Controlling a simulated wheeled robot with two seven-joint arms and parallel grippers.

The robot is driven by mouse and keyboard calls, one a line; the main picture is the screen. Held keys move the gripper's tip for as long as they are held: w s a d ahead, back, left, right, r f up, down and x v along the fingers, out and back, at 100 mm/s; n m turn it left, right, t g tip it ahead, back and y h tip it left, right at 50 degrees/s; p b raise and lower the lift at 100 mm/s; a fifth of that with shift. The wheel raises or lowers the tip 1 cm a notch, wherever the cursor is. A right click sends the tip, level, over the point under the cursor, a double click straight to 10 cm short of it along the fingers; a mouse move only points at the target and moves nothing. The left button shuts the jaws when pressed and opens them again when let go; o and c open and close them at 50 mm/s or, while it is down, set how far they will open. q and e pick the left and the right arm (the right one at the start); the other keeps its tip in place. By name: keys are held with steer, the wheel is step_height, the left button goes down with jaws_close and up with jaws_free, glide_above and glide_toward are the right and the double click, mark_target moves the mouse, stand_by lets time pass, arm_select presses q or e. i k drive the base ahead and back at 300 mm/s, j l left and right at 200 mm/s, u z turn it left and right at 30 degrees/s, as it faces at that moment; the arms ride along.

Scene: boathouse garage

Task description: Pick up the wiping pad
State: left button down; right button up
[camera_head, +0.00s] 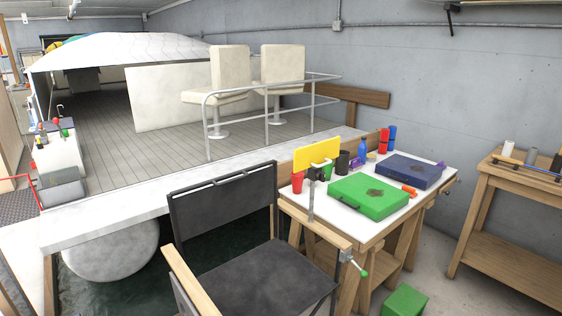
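I cannot pick out the wiping pad for certain at this distance. Small items on the white-topped workbench (392,228) at right could include it: a small yellow-and-purple piece (371,157) behind the cases, and an orange-red piece (409,190) by the blue case. Neither of my grippers is in view.
A black folding chair (262,259) stands in front of the bench's left side. A green box (404,301) is on the floor. A wooden side table (500,186) stands right.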

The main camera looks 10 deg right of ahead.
mark_target(406, 189)
steer(key=i+l, duration=0.15)
steer(key=l, duration=0.2)
steer(key=i+l, duration=0.2)
steer(key=i+l+u, duration=0.1)
steer(key=l, duration=0.35)
steer(key=i+l, duration=0.4)
steer(key=l, duration=0.25)
steer(key=i+l, duration=0.15)
steer(key=l, duration=0.2)
steer(key=u, duration=0.05)
